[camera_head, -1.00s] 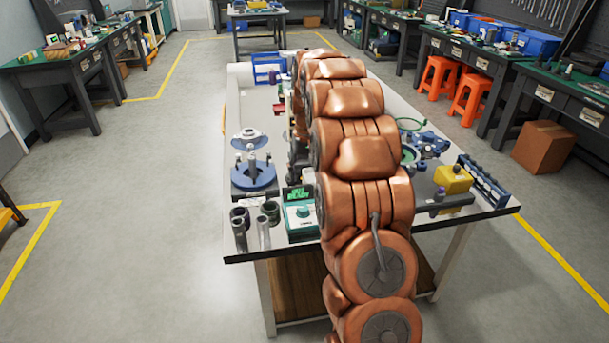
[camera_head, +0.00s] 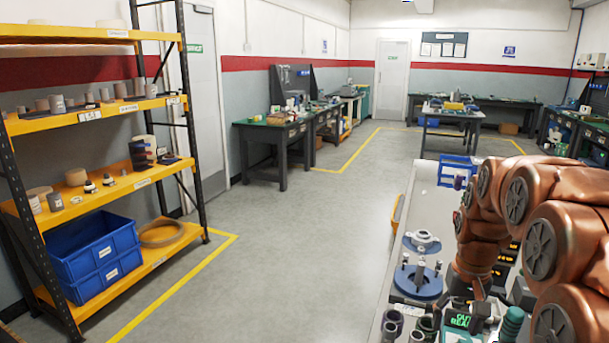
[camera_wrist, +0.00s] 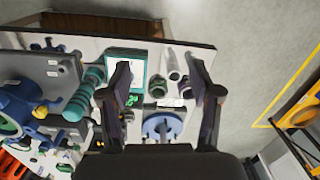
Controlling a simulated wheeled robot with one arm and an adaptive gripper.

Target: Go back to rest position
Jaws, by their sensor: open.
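My gripper (camera_wrist: 158,66) is open in the wrist view, its two dark fingers wide apart with nothing between them. It hangs above the work table (camera_wrist: 225,60), over the table's edge area. A blue round fixture (camera_wrist: 162,126), a green-and-white device (camera_wrist: 126,68) and metal cylinders lie below and between the fingers. In the head view my copper arm covers the right side and bends down over the table (camera_head: 425,190). The blue fixture (camera_head: 418,282) stands just left of the arm. The gripper's fingers are hard to make out there.
A yellow shelf rack (camera_head: 110,190) with blue bins (camera_head: 95,260) and small parts stands at the left. The grey floor between rack and table is clear. Other workbenches (camera_head: 275,140) stand at the back. A teal ribbed part (camera_wrist: 82,95) is near the left finger.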

